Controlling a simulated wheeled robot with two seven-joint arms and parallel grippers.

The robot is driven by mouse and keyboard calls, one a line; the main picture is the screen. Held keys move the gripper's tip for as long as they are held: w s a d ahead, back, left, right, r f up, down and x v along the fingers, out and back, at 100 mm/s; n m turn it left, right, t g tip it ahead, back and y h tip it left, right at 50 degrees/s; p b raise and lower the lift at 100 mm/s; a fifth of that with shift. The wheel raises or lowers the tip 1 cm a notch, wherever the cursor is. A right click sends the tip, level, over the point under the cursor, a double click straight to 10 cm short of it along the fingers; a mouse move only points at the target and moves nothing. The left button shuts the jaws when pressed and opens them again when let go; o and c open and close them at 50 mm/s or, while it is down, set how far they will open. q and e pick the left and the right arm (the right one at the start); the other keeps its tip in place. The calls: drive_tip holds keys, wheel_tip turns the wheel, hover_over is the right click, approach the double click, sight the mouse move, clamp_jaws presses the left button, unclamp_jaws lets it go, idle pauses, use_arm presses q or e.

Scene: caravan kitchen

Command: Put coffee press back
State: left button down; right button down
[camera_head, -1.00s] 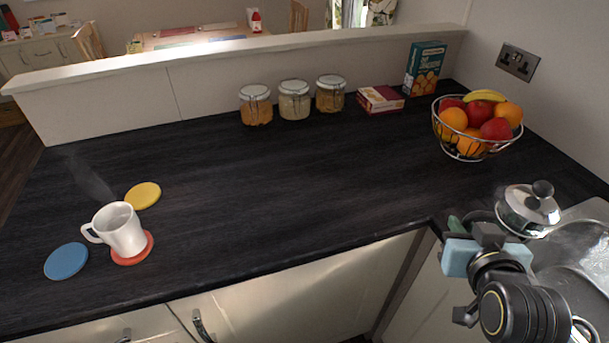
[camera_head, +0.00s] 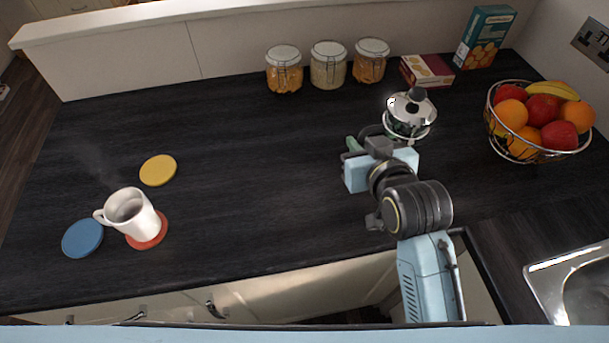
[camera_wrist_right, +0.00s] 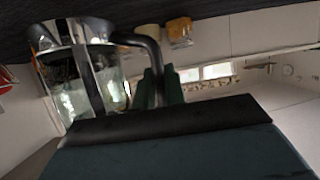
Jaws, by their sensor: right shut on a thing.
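The coffee press (camera_head: 409,116) has a shiny metal lid with a dark knob and is in front of the jars in the head view. My right gripper (camera_head: 372,143) is shut on its handle. In the right wrist view the glass body of the coffee press (camera_wrist_right: 80,80) shows at the left, and its dark handle (camera_wrist_right: 150,50) runs to the gripper fingers (camera_wrist_right: 160,88). The lower part of the press is hidden in the head view, so I cannot tell whether it touches the counter. My left gripper is not in view.
Several things line the back of the dark counter (camera_head: 250,165): lidded jars (camera_head: 328,66), a low box (camera_head: 427,71) and a tall box (camera_head: 485,37). A fruit basket (camera_head: 538,125) stands right, above the sink (camera_head: 575,285). A white mug (camera_head: 131,212) and coasters (camera_head: 158,170) are left.

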drive_tip(key=s+a+r+n+g+y+p, duration=0.1)
drive_tip(key=s+a+n+y+p, duration=0.15)
drive_tip(key=a, duration=0.55)
drive_tip(key=s+a+r+n+g+y+p, duration=0.1)
drive_tip(key=a+n+y+p, duration=0.15)
drive_tip(key=a, duration=0.55)
drive_tip(key=shift+m+h, duration=0.3)
drive_tip(key=shift+m, duration=0.1)
wheel_tip(320, 180, down, 10)
drive_tip(key=shift+w+a+r, duration=0.1)
drive_tip(key=shift+w+a, duration=0.05)
drive_tip(key=c, duration=1.9)
unclamp_jaws()
drive_tip(key=shift+f, duration=0.3)
drive_tip(key=o, duration=0.4)
drive_tip(key=shift+o, duration=0.2)
